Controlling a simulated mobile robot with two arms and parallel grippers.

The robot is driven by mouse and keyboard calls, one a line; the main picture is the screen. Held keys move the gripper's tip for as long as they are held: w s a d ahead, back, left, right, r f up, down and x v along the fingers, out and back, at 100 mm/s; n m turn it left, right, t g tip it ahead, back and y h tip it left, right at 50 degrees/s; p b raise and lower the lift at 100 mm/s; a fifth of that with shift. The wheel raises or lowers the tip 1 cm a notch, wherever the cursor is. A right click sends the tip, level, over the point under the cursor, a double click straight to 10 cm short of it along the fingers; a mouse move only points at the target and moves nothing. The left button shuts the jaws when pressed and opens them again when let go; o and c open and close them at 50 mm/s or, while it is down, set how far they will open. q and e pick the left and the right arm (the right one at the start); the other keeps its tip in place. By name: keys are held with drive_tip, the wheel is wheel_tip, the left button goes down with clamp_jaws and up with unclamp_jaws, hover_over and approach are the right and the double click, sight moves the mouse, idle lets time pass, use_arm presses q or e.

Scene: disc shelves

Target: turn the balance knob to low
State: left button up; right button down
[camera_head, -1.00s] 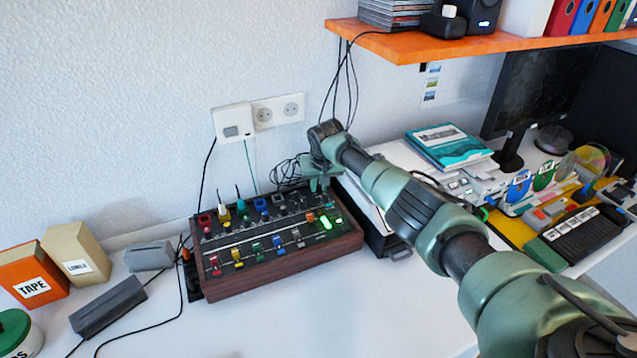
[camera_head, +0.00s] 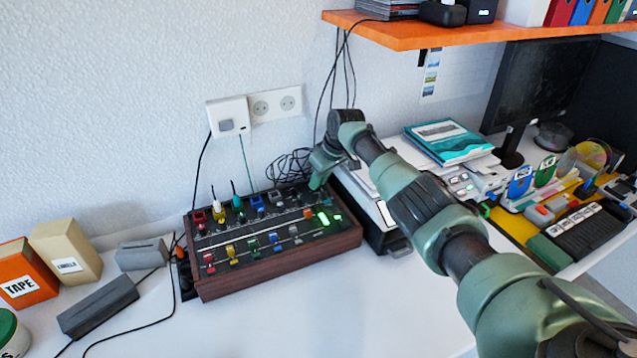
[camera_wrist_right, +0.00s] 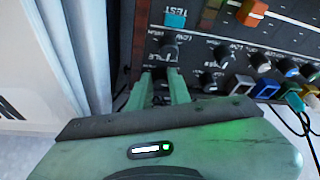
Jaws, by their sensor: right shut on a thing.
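The mixer-like control box (camera_head: 330,250) with wooden sides sits on the white desk. Its black panel bears coloured switches, sliders and rows of knobs. My right gripper (camera_head: 317,182) is at the panel's back right corner, and in the right wrist view its two fingers (camera_wrist_right: 160,78) are shut on a small dark knob, mostly hidden between them. Another black knob (camera_wrist_right: 168,48) shows just beyond the fingertips, near upside-down lettering including "LOW". I cannot read which label belongs to the held knob. My left gripper is not in view.
A dark box (camera_head: 381,230) with papers stands close to the panel's right side. Cables (camera_head: 290,168) lie behind it against the wall. An orange shelf (camera_head: 400,36) overhangs at upper right. Grey blocks (camera_head: 98,306) and an orange tape box (camera_head: 22,280) are at left. The front desk is clear.

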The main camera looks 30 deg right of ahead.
idle(0.3)
drive_tip(key=c, duration=1.6)
unclamp_jaws()
